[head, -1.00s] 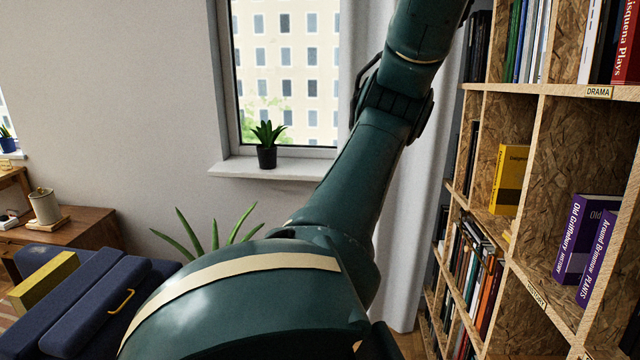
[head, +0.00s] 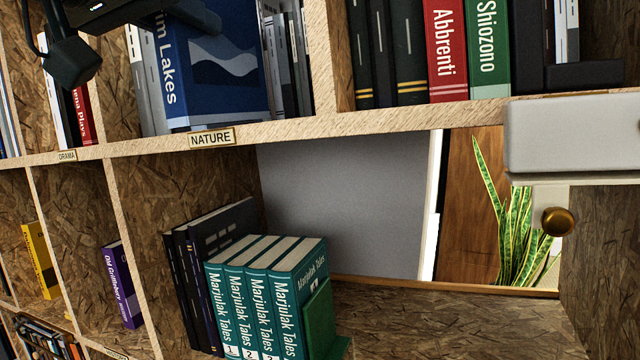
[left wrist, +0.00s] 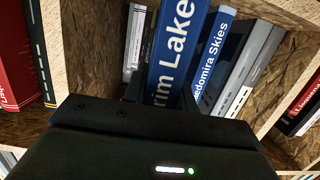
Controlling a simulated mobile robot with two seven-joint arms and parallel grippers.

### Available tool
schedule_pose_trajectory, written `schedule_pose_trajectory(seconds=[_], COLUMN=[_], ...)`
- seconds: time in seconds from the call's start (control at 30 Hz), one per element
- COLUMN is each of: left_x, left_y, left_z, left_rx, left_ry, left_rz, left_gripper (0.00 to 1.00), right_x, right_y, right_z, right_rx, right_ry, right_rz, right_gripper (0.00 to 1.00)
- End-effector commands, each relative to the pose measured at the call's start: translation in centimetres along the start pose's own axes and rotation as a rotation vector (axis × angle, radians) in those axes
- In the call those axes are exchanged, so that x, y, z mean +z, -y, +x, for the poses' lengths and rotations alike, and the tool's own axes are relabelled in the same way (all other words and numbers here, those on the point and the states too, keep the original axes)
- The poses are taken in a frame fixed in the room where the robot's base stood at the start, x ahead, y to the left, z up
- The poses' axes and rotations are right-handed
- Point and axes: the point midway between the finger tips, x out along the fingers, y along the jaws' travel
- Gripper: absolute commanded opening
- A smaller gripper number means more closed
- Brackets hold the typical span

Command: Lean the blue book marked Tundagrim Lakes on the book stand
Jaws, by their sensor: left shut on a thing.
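The blue book marked "...m Lakes" (head: 222,75) stands upright on the shelf above the NATURE label, with part of its title cut off. It also shows in the left wrist view (left wrist: 175,50), spine toward the camera. My left gripper (head: 192,14) reaches in from the upper left and is shut on this book near the top of the head view. In the left wrist view its dark body hides the lower spine. I cannot make out a book stand in these views. My right gripper is out of view.
A bluish book marked "...edomira Skies" (left wrist: 213,60) leans close beside it. The NATURE label (head: 212,138) is on the shelf edge. Teal Marjulak Tales volumes (head: 250,295) stand below, by a green bookend (head: 320,318). An open gap right of them shows a plant (head: 500,220).

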Motion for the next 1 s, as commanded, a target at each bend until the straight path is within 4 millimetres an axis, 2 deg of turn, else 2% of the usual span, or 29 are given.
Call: schedule_pose_trajectory(seconds=[0.2,0.6,0.77,1.0], left_x=[-0.5,-0.5,-0.1,0.6], left_y=[0.0,0.0,0.0,0.0], left_z=[1.1,1.0,-0.3,-4.3], left_rx=[0.001,0.001,0.002,0.000], left_ry=[-0.007,-0.008,-0.010,-0.011], left_rz=[-0.001,-0.001,0.000,0.000], left_gripper=[0.00,0.00,0.00,0.00], right_x=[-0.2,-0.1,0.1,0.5], right_y=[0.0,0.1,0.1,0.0], right_z=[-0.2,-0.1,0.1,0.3], right_rx=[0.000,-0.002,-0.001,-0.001], right_ry=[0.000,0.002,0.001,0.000], right_rz=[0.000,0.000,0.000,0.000], right_gripper=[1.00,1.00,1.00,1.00])
